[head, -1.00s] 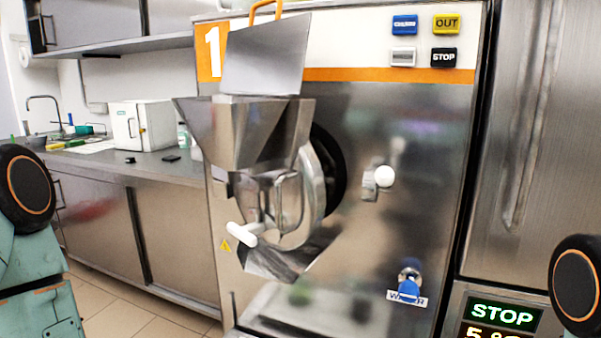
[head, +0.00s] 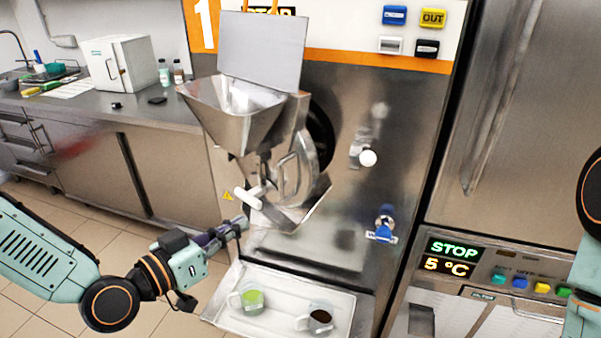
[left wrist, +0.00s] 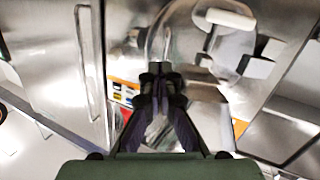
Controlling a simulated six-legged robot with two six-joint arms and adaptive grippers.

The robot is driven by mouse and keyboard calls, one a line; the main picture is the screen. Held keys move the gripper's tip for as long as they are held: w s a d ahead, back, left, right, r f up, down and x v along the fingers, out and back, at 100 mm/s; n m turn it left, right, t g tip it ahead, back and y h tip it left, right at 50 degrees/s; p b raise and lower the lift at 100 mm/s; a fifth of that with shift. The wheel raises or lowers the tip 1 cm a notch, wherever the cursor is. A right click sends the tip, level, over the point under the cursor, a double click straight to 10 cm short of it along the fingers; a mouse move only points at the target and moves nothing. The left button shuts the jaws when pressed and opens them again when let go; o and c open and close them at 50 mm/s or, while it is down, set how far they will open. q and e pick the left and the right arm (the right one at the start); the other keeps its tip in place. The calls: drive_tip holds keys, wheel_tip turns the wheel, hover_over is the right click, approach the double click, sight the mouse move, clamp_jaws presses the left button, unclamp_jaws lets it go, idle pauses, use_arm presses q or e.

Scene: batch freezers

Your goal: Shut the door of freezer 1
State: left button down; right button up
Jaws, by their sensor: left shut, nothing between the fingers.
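Freezer 1 (head: 345,120) is a steel machine with an orange stripe and a "1" at its top left. Its door (head: 292,172), round steel with a hopper (head: 232,100) in front, stands away from the dark round opening (head: 320,135), so it is open. In the left wrist view the shut fingers (left wrist: 160,72) point toward the blurred door. My right gripper is out of view.
A tray (head: 272,327) with a green-filled cup (head: 249,299) and a dark-filled cup (head: 318,318) juts out below the door. A white-knobbed latch (head: 368,158) sits right of the opening. A steel cabinet (head: 500,110) stands at right, a counter (head: 150,112) at left.

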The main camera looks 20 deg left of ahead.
use_arm(q)
wheel_tip(320, 180, up, 2)
drive_tip(key=d+m+h, duration=0.1)
drive_tip(key=m, duration=0.2)
drive_tip(key=b, duration=0.4)
approach(305, 178)
drive_tip(key=shift+t, duration=0.3)
drive_tip(key=x, duration=0.4)
drive_tip(key=shift+w+d+f, duration=0.1)
drive_tip(key=shift+d+f, duration=0.05)
drive_tip(key=shift+f, duration=0.25)
drive_tip(key=shift+x, duration=1)
drive_tip(key=shift+w+d, duration=0.15)
drive_tip(key=shift+w, duration=0.15)
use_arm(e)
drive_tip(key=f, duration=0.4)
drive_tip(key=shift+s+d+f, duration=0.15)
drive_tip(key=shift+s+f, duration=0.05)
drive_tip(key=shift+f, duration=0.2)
use_arm(q)
drive_tip(key=shift+s+r, duration=0.1)
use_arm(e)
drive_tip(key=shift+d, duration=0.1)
